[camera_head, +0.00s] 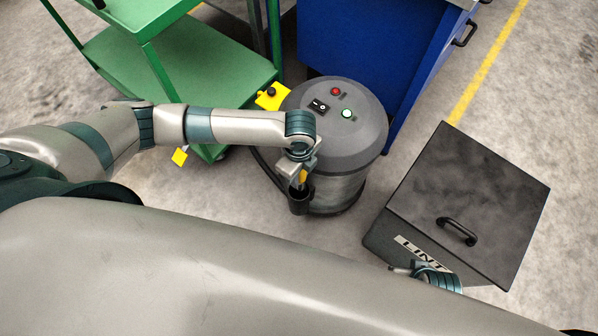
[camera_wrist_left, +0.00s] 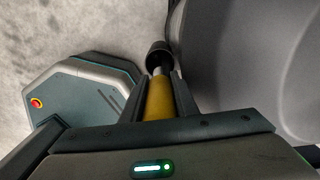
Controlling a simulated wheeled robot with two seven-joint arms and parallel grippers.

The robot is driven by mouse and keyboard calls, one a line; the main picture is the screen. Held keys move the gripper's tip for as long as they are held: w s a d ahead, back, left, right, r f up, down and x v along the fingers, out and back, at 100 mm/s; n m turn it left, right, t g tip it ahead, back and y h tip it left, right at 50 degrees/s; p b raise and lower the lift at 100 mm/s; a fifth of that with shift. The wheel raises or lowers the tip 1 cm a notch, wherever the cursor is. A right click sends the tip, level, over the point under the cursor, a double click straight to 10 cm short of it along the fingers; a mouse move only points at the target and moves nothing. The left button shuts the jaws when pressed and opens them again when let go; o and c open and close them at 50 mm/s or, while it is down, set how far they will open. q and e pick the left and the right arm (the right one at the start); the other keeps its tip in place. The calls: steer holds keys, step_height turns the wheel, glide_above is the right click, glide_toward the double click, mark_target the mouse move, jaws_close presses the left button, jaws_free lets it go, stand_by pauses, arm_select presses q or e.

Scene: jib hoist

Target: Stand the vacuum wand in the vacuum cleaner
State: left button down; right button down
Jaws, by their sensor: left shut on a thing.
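The vacuum cleaner (camera_head: 345,150) is a grey drum with a dark lid, standing upright on the floor. A black cup-like holder (camera_head: 299,203) is at its front left side. My left gripper (camera_head: 301,177) is shut on the vacuum wand's yellow grip (camera_wrist_left: 160,97), just above that holder. In the left wrist view, the wand's metal tube runs from the yellow grip to the black cup (camera_wrist_left: 159,54); I cannot tell how deep it sits. My right gripper (camera_head: 400,269) shows only in part beside the lint bin; its fingers are too small to judge.
A dark box marked LINT (camera_head: 470,200) with a handle stands at the right. A green cart (camera_head: 190,50) is at the back left and a blue cabinet (camera_head: 360,50) behind the cleaner. A yellow box (camera_head: 271,96) with a black knob is beside the drum. Bare floor lies between cleaner and bin.

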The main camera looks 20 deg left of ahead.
arm_select(q)
steer(key=shift+f, duration=0.1)
arm_select(e)
steer(key=shift+r, duration=0.1)
arm_select(q)
steer(key=c, duration=1.3)
jaws_free()
steer(key=shift+c, duration=0.2)
arm_select(e)
steer(key=shift+s, duration=0.1)
arm_select(q)
steer(key=shift+w, duration=0.15)
steer(key=shift+r, duration=0.2)
steer(key=shift+w+r, duration=0.15)
steer(key=shift+r, duration=0.4)
steer(key=r, duration=0.5)
steer(key=r+p, duration=0.1)
steer(key=r, duration=0.4)
steer(key=r+p, duration=0.1)
steer(key=r, duration=0.4)
steer(key=shift+s, duration=0.4)
steer(key=shift+r, duration=0.45)
arm_select(e)
step_height(320, 180, down, 6)
steer(key=shift+w+f, duration=0.25)
steer(key=shift+w, duration=0.1)
arm_select(q)
steer(key=shift+s, duration=0.1)
